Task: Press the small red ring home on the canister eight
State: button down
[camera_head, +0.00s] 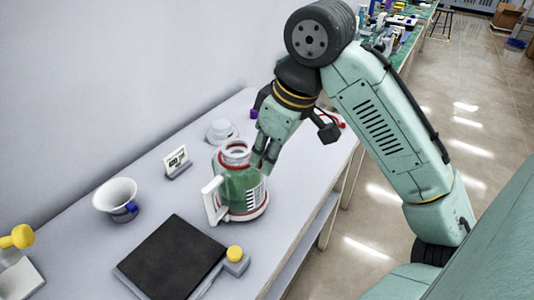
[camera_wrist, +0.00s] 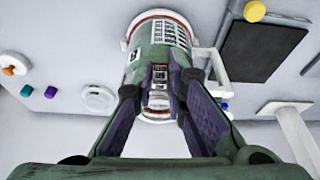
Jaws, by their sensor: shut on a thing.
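A green canister (camera_head: 238,188) with a white handle, red bands and a pale open neck stands upright on the bench. In the wrist view the canister (camera_wrist: 163,52) shows a printed label, with the handle to the right. My gripper (camera_head: 261,164) is at the right side of the canister, by its shoulder and neck. In the wrist view my gripper (camera_wrist: 160,83) has its fingertips closed in front of the canister. What they hold is small and hard to make out; I take it for the small red ring. I cannot tell whether it touches the canister.
A black flat plate (camera_head: 172,258) with a yellow knob (camera_head: 235,254) lies in front. A white funnel (camera_head: 117,198), a small sign (camera_head: 177,162) and a pale round piece (camera_head: 221,130) stand left and behind. A yellow-topped item (camera_head: 20,238) is at far left. The bench's right edge is near.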

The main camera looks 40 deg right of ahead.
jog(key=c, duration=1.5)
grip_release()
jog(key=shift+c, duration=0.2)
jog(key=shift+o, duration=0.3)
jog(key=o, duration=0.5)
jog(key=shift+s, duration=0.1)
jog(key=shift+s+d+p, duration=0.35)
jog(key=shift+s, duration=0.5)
jog(key=shift+s+d+p, duration=0.3)
jog(key=shift+s+d, duration=0.05)
jog(key=shift+s, duration=0.5)
